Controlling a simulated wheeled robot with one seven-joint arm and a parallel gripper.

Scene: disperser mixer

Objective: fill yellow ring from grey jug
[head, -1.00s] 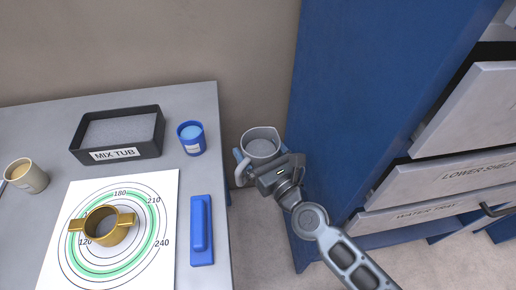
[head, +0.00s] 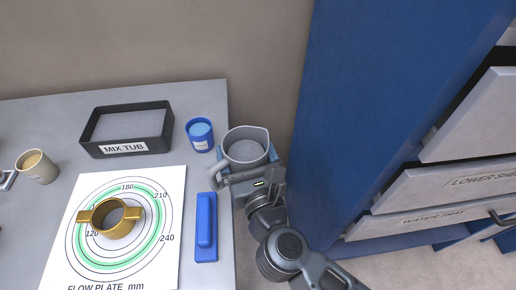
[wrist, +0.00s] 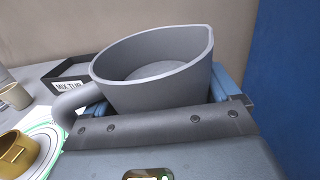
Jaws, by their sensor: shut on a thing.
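The grey jug (head: 246,150) is held in my gripper (head: 248,172) at the table's right edge, roughly upright. My gripper is shut on the jug; its fingertips are partly hidden by the jug. In the wrist view the jug (wrist: 155,75) fills the middle, with its handle to the left and grey contents inside. The yellow ring (head: 112,219), with two side handles, stands on the flow plate (head: 150,262) to the jug's lower left. The ring also shows at the left edge of the wrist view (wrist: 14,155). The ring's inside looks empty.
A black mix tub (head: 84,137) stands at the back of the table (head: 60,108). A beige cup (head: 38,167) is at left. A blue cabinet (head: 350,100) rises at right.

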